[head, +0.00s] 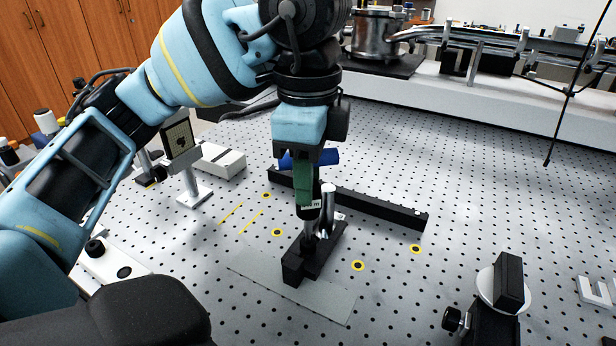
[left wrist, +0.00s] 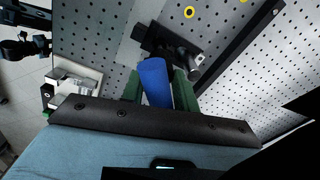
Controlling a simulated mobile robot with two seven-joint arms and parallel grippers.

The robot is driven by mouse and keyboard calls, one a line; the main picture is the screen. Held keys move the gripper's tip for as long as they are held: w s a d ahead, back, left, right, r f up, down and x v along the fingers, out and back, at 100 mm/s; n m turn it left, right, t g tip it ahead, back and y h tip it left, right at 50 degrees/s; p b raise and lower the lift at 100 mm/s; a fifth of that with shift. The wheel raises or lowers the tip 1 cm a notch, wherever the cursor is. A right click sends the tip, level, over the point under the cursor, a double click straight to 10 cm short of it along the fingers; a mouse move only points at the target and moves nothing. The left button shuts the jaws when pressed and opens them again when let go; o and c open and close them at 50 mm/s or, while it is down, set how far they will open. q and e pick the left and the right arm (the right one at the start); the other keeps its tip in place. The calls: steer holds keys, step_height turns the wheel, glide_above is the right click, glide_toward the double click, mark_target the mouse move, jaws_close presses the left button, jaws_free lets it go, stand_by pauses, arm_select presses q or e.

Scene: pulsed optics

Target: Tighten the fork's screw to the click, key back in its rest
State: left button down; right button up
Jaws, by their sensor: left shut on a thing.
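My left gripper (head: 305,190) points down, its green fingers shut on the key, whose blue handle (head: 318,158) sticks out sideways between them. The handle also shows in the left wrist view (left wrist: 155,82) between the green fingers. The key's dark lower part reaches down to the black fork (head: 296,269), which lies on the perforated table. Its screw is hidden under the key's tip, and I cannot tell whether the tip is seated in it. A silver post (head: 328,205) stands upright right beside the key. I cannot make out the key's rest. My right gripper is not in view.
A long black bar (head: 385,208) lies behind the fork. A thin grey plate (head: 325,301) lies flat in front of it. A black mount with a white disc (head: 486,285) stands at the front right.

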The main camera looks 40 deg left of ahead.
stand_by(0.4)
arm_select(q)
steer(key=n+p, duration=0.1)
steer(key=n, duration=0.2)
steer(key=n+p, duration=0.1)
steer(key=n, duration=0.2)
steer(key=shift+r, duration=0.1)
steer(key=n+p, duration=0.1)
steer(key=n, duration=0.3)
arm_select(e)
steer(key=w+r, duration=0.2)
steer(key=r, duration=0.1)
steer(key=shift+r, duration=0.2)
arm_select(q)
steer(key=shift+n, duration=0.3)
